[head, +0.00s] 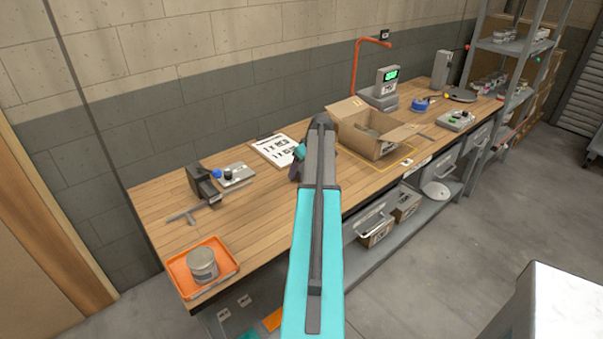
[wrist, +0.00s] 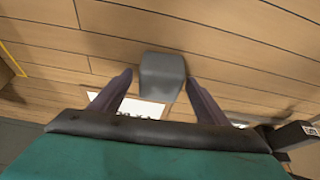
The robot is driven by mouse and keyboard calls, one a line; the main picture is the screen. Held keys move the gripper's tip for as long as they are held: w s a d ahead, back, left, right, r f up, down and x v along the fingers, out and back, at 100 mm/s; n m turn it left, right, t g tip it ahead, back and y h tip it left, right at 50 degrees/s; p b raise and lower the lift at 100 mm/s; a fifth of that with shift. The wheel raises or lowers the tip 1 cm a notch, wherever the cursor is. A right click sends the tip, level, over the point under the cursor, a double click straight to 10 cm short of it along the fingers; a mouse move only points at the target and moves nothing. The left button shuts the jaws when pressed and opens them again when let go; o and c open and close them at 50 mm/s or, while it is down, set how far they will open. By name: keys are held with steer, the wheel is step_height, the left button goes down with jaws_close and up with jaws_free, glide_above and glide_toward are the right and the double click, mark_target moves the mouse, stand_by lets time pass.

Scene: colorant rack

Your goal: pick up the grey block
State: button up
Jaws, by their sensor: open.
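The grey block (wrist: 162,72) lies on the wooden tabletop in the wrist view. It is a plain, dark grey, rounded-edged piece. My gripper (wrist: 159,80) is open, with one dark finger on each side of the block's near part in the picture. A gap shows between each finger and the block, and I cannot tell how high the fingertips are above the table. In the head view my arm covers the spot at the gripper, and I cannot make out the block there.
A printed sheet (head: 271,150) lies left of my arm. An open cardboard box (head: 382,148) stands right of it. An orange tray (head: 177,271) with a grey tin (head: 202,264) is at the near left end of the workbench (head: 255,215). A scale (head: 384,90) stands farther back.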

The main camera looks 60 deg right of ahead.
steer(key=c, duration=1.1)
steer(key=shift+r, duration=0.1)
steer(key=shift+r+b, duration=0.65)
steer(key=shift+r, duration=0.4)
steer(key=s+r+b, duration=0.1)
steer(key=s, duration=0.4)
steer(key=s+b, duration=0.2)
steer(key=s, duration=0.3)
steer(key=s+r+b, duration=0.1)
steer(key=s, duration=0.5)
steer(key=shift+r, duration=0.35)
